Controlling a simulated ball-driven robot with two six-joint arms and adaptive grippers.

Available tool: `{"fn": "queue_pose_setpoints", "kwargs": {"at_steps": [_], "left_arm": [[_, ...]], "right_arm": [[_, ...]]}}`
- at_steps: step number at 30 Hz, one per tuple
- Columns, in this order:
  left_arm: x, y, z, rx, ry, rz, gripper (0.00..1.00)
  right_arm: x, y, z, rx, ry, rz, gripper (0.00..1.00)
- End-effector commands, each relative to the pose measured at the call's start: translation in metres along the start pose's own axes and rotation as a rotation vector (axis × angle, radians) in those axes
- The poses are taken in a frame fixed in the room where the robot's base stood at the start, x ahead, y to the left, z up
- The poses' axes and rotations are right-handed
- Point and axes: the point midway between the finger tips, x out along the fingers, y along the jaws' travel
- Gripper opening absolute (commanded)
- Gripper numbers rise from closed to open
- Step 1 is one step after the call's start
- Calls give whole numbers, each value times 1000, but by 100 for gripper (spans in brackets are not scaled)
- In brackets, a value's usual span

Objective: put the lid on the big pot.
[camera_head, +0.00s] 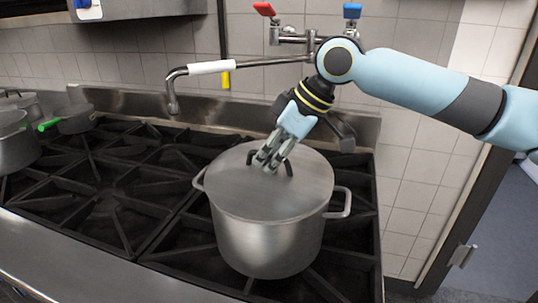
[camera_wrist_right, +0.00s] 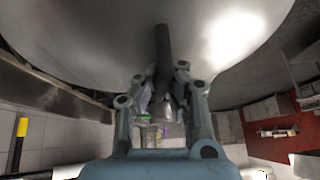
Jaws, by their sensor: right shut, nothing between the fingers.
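The big pot (camera_head: 265,245) is a steel pot with two side handles, standing on the front right of the stove. The grey round lid (camera_head: 240,192) lies over the pot's mouth and looks level, its edge close along the rim. My right gripper (camera_head: 268,163) reaches down from above to the lid's dark handle, which its fingers partly hide. The right gripper is shut with nothing held. My left gripper is not in view.
The black stove grates (camera_head: 110,205) are mostly bare left of the pot. Smaller pots (camera_head: 15,145) and a green-handled pan (camera_head: 75,120) stand at the far left. A folding tap (camera_head: 210,68) hangs from the tiled wall behind. The stove ends right of the pot.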

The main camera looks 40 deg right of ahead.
Motion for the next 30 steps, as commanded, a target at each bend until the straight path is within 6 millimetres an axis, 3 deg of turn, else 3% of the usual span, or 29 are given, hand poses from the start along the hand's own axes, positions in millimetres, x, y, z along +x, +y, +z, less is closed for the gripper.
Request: {"fn": "queue_pose_setpoints", "kwargs": {"at_steps": [10, 18, 26, 30], "left_arm": [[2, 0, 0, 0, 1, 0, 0], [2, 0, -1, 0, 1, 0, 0], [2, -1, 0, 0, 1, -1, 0], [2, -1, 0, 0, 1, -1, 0]], "right_arm": [[2, 0, 1, 0, 1, 1, 0], [2, 0, 2, 0, 0, 1, 33], [2, 0, 2, 0, -1, 1, 33], [-9, 1, -5, -2, 0, 4, 33]]}}
